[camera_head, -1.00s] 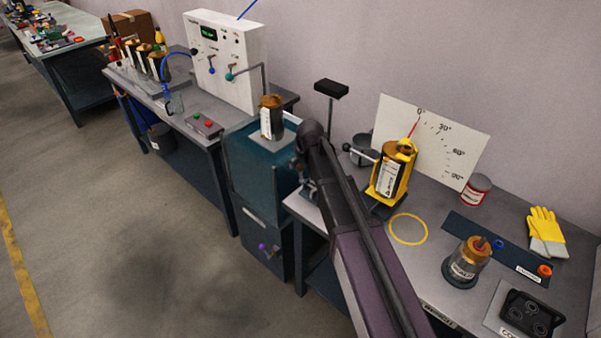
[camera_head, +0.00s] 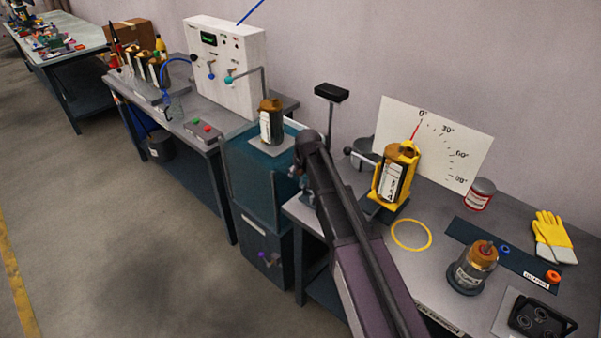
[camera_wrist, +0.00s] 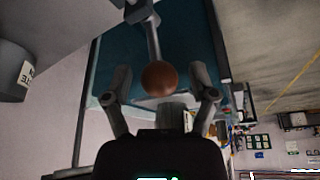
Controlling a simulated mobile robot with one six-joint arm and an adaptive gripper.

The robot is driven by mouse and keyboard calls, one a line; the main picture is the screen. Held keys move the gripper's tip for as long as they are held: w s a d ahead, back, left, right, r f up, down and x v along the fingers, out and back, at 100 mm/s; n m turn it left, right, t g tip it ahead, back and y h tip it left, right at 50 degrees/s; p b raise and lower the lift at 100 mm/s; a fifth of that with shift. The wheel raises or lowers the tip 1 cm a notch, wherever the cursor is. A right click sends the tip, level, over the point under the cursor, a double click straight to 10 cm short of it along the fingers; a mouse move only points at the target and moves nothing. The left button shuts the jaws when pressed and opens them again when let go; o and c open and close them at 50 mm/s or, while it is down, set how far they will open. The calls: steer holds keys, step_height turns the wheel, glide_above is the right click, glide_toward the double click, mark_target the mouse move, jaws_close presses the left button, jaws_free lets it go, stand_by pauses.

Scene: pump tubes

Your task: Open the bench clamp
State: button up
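A lever with a round reddish-brown knob (camera_wrist: 160,78) shows in the wrist view. I take it to be the bench clamp's handle. My gripper (camera_wrist: 162,92) is open, with one finger on each side of the knob and gaps visible on both sides. In the head view, my arm hides most of the gripper and the clamp at the bench's left edge. A yellow cradle (camera_head: 379,187) holds an upright brown-topped tube (camera_head: 394,178) to the right of my arm, in front of a white angle board (camera_head: 455,150).
A teal cabinet (camera_head: 262,185) with another tube (camera_head: 271,122) on top stands left of my arm. A grey can (camera_wrist: 14,72) is at the wrist view's left edge. The bench also holds a yellow ring (camera_head: 411,235), a jar-like tube (camera_head: 470,270), a red-and-white tin (camera_head: 480,194) and gloves (camera_head: 552,238).

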jaws_close()
steer(key=shift+d, duration=0.1)
steer(key=shift+a, duration=0.2)
steer(key=shift+d, duration=0.1)
